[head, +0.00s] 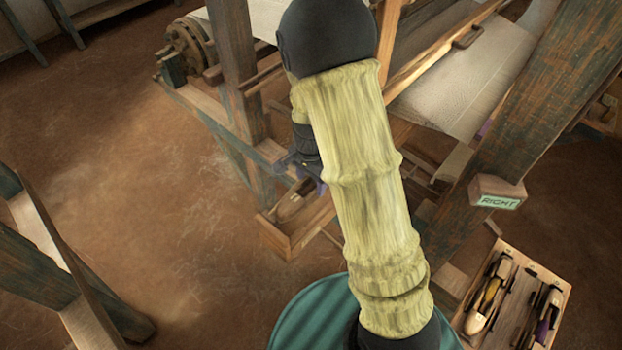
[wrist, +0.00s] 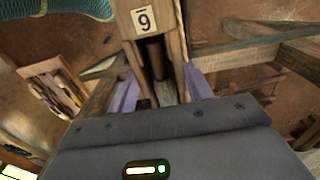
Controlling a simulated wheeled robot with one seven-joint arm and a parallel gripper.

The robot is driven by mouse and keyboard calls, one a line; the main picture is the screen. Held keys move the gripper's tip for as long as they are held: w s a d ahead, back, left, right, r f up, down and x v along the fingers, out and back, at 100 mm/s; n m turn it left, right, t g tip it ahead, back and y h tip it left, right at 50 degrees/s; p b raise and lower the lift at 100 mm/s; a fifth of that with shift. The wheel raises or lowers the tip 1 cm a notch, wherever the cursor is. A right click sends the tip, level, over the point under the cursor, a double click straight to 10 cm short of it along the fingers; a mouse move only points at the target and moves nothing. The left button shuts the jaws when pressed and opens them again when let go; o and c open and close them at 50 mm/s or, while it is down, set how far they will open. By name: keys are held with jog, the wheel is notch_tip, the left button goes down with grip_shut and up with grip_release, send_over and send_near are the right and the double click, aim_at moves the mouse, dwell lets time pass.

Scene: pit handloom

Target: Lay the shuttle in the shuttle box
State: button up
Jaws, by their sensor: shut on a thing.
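In the wrist view the purple fingers of my gripper (wrist: 161,88) stand on either side of the box channel. The box end there carries a number plate (wrist: 143,20). I cannot tell whether the shuttle touches the box floor.
A tray (head: 545,268) with several shuttles is at the lower right; it also shows in the wrist view (wrist: 42,68). A loom post (head: 235,70) stands behind the box, and a thick post (head: 535,115) bears a RIGHT sign (head: 497,202).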

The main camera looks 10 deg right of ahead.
jog(key=shift+f+b, duration=2.05)
jog(key=shift+f, duration=0.95)
jog(key=o, duration=1.2)
jog(key=shift+o, duration=0.2)
notch_tip(320, 180, up, 6)
jog(key=p, duration=0.6)
jog(key=shift+w+r, duration=0.1)
jog(key=shift+r, duration=0.15)
jog(key=shift+s+r+p, duration=0.2)
jog(key=shift+r+p, duration=0.4)
jog(key=shift+r, duration=0.25)
jog(key=shift+f, duration=0.1)
jog(key=shift+w, duration=0.1)
